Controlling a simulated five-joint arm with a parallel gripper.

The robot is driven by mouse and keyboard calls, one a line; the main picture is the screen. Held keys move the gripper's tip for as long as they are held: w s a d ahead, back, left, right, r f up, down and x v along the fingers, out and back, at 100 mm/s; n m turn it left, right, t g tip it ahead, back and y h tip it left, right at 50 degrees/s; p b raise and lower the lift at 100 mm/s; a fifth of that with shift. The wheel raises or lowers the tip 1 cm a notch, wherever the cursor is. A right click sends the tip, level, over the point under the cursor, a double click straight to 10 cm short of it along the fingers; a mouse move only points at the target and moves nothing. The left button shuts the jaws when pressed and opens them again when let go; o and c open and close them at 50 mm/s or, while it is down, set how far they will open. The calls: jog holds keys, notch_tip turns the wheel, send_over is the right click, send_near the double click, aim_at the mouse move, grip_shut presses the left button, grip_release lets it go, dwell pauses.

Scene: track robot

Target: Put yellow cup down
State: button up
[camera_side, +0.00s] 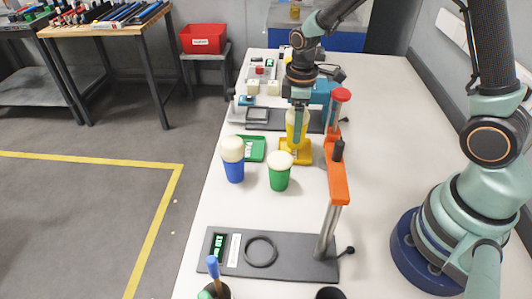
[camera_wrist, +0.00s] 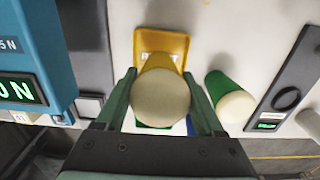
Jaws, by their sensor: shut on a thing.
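The yellow cup (camera_side: 292,117), with a cream top, is upright between the fingers of my gripper (camera_side: 298,112). The gripper is shut on it. In the wrist view the cup's round cream top (camera_wrist: 160,97) fills the space between the two green fingers and hides most of its body. The cup is at the yellow tray (camera_side: 305,156), which also shows just beyond it in the wrist view (camera_wrist: 178,46). I cannot tell whether the cup's base touches the tray.
A blue cup (camera_side: 235,172) and a green cup (camera_side: 279,180), both cream-topped, stand nearby. A green tray (camera_side: 256,146) lies left of the yellow one. An orange-armed stand (camera_side: 339,184) rises close on the right. A red bin (camera_side: 203,40) is at the back left.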

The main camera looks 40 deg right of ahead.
jog(key=shift+f, duration=1.3)
jog(key=shift+f, duration=0.15)
jog(key=o, duration=1.6)
jog(key=shift+c, duration=0.2)
notch_tip(320, 180, up, 12)
jog(key=shift+r, duration=0.25)
jog(key=s+d+r+m+t, duration=0.1)
jog(key=s+r+m+t, duration=0.4)
jog(key=s+r+m, duration=0.3)
jog(key=shift+s+r+m+t, duration=0.3)
jog(key=shift+s+m, duration=0.2)
jog(key=shift+s, duration=0.85)
